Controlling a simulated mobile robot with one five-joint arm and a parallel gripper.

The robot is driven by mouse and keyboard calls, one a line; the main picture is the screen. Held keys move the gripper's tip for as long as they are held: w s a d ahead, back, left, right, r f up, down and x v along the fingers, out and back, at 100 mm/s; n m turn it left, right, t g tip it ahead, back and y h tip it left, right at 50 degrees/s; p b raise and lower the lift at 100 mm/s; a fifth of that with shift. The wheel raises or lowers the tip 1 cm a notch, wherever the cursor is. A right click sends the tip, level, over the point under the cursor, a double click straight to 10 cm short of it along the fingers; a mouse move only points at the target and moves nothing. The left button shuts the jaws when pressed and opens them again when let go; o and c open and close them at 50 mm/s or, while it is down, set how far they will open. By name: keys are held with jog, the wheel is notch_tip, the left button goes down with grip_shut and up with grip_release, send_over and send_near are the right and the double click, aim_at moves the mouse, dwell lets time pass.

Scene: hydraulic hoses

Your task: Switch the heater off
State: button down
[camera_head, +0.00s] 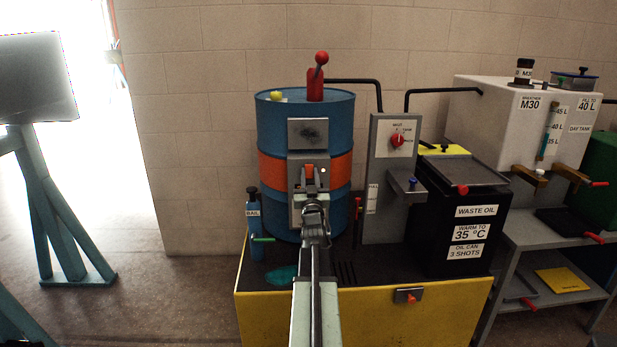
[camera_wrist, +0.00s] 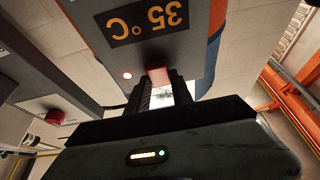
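The heater (camera_head: 308,183) is a grey box on the orange band of a blue drum. Its face fills the top of the wrist view (camera_wrist: 195,60), with a display (camera_wrist: 146,18) reading 35 °C upside down. Its red-orange switch (camera_head: 309,170) also shows in the wrist view (camera_wrist: 159,75), beside a pale lit lamp (camera_wrist: 127,75). My gripper (camera_head: 313,199) is just below the switch in the head view. In the wrist view its dark fingertips (camera_wrist: 160,84) are close to the switch, with a narrow gap between them. Whether they touch it is hidden.
A blue bottle (camera_head: 254,217) stands left. The yellow-fronted bench (camera_head: 360,318) lies beneath. Open floor is at left.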

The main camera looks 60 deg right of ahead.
jog(key=shift+d+f+t+h+b, duration=0.2)
jog(key=shift+f+t+h+b, duration=0.45)
jog(key=shift+b, duration=1.8)
jog(key=h+b, duration=0.1)
jog(key=b, duration=0.2)
jog(key=shift+w+f+t+h, duration=0.1)
jog(key=shift+f+t+h, duration=0.15)
jog(key=shift+f+t, duration=0.1)
jog(key=shift+r+h+b, duration=0.2)
jog(key=shift+h+b, duration=0.4)
jog(key=shift+b, duration=0.3)
jog(key=shift+r+t, duration=0.25)
jog(key=shift+t, duration=0.05)
jog(key=c, duration=1.1)
grip_release()
jog(key=shift+a, duration=0.1)
